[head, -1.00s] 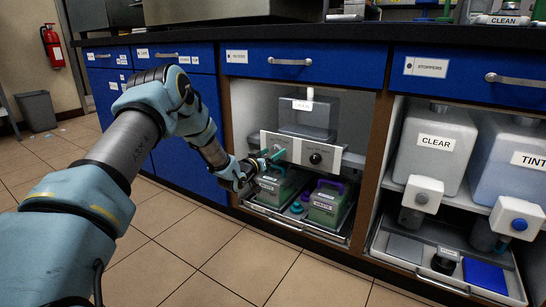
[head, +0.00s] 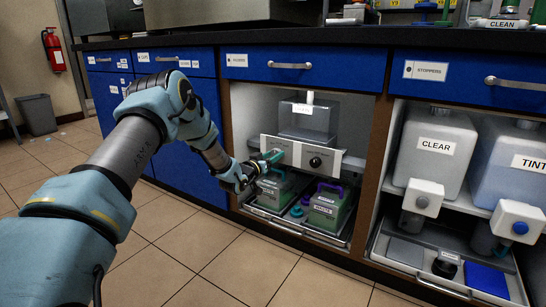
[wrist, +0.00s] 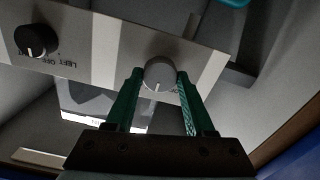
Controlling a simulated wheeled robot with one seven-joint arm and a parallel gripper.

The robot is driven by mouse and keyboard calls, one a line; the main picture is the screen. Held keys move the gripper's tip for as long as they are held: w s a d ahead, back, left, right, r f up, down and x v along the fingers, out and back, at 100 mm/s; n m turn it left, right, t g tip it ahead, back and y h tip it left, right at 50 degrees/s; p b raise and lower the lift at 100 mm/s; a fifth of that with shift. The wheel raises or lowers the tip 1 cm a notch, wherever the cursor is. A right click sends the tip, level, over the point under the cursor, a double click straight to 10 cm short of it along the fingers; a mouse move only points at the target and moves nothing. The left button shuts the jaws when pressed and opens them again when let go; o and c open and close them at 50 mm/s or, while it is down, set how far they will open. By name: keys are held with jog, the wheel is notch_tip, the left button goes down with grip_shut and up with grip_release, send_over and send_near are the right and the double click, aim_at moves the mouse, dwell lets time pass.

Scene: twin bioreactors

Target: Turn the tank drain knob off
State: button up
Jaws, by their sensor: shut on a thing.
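A light control panel (head: 335,158) spans the open cabinet in front of a clear tank (head: 309,118). In the wrist view, a round grey knob (wrist: 159,73) with a pale pointer line sits on the panel. My gripper (wrist: 160,80) has its green fingers closed on either side of this knob. In the head view, my gripper (head: 273,157) is at the panel's left part and hides the knob. A black knob (head: 315,161) is free to its right; it also shows in the wrist view (wrist: 35,40). The panel's small lettering is hard to read.
Green containers (head: 325,209) with handles stand on a pulled-out tray below the panel. A CLEAR tank (head: 437,140) and a TINT tank (head: 508,165) fill the right cabinet. Blue drawers (head: 290,63) run above. The tiled floor in front is free.

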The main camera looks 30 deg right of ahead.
grip_shut()
jog(key=shift+n, duration=0.4)
jog(key=n+p, duration=0.2)
jog(key=n, duration=0.2)
jog(key=shift+w, duration=0.1)
jog(key=shift+n+p, duration=0.4)
jog(key=shift+n, duration=1.6)
jog(key=shift+f, duration=0.1)
jog(key=o, duration=1.1)
grip_release()
